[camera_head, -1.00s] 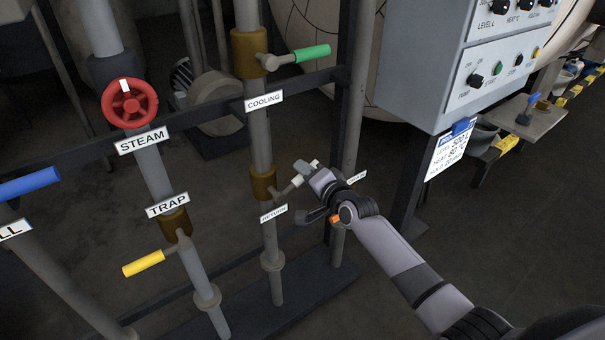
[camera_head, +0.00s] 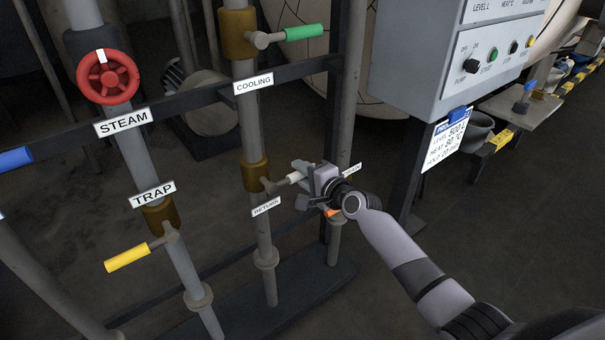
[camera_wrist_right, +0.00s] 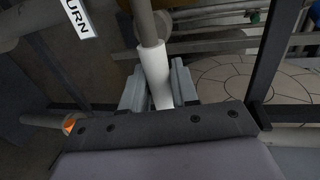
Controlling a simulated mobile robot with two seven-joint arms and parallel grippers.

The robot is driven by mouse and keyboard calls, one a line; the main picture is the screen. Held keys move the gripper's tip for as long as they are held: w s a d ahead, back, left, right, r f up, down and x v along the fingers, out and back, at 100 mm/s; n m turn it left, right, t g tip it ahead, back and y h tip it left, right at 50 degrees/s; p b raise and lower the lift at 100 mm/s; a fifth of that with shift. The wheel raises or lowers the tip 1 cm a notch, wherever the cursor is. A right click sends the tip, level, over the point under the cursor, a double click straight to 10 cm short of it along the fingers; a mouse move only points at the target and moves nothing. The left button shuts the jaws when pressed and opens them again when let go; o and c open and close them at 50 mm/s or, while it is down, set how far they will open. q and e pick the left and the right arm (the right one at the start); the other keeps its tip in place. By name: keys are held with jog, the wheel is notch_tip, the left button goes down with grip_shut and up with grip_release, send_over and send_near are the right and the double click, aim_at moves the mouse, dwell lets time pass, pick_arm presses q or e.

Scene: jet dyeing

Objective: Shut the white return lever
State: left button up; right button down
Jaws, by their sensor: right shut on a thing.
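The white return lever (camera_head: 294,177) sticks out to the right of the brass valve (camera_head: 255,175) on the pipe above the RETURN label (camera_head: 266,206). My right gripper (camera_head: 304,182) is at the lever's outer end, with its fingers on either side of it. In the right wrist view the white lever (camera_wrist_right: 155,75) runs down between the two grey fingers (camera_wrist_right: 157,90) of the gripper, which is shut on it. The gripper body hides the lever's outer tip in the head view. My left gripper is not in view.
A green COOLING lever (camera_head: 304,32) is above, and a yellow TRAP lever (camera_head: 127,258) and red STEAM wheel (camera_head: 108,77) are to the left. A dark frame post (camera_head: 341,100) stands close behind my gripper. The grey control box (camera_head: 430,60) is at the upper right.

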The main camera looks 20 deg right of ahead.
jog(key=shift+f, duration=0.15)
jog(key=c, duration=1)
grip_release()
jog(key=shift+s, duration=0.15)
jog(key=shift+s+d+r+p, duration=0.1)
jog(key=shift+s+r+p, duration=0.1)
jog(key=shift+s+p, duration=0.1)
jog(key=p+v, duration=0.2)
jog(key=v, duration=0.4)
jog(key=shift+s+d, duration=0.1)
